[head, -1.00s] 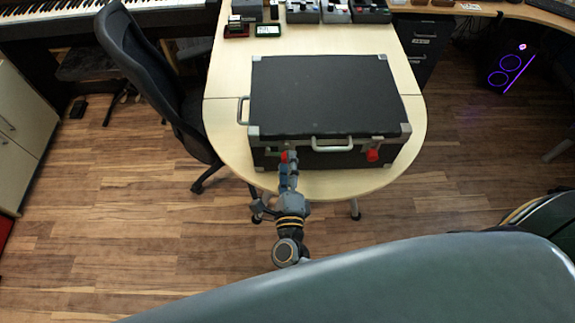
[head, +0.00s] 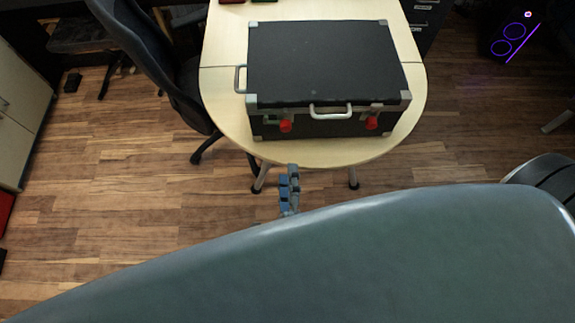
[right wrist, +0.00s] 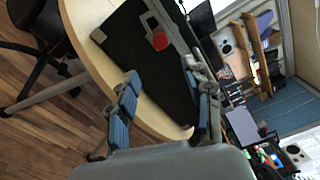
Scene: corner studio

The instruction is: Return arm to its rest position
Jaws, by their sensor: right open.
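My right gripper (head: 290,184) shows in the head view just off the table's front edge, below the case's left red latch, with my own grey body hiding the arm behind it. In the right wrist view its two blue-grey fingers (right wrist: 160,100) stand apart with nothing between them, so it is open and empty. The black case (head: 325,60) lies closed on the table, with a silver front handle (head: 331,113) and two red latches (head: 285,126) on its front; it also shows in the right wrist view (right wrist: 150,65). My left gripper is not in view.
The rounded wooden table (head: 222,110) carries the case, with a bare rim around it. A dark office chair (head: 150,60) stands at its left. A pale cabinet (head: 20,110) is at the far left. The wooden floor (head: 110,220) in front is clear.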

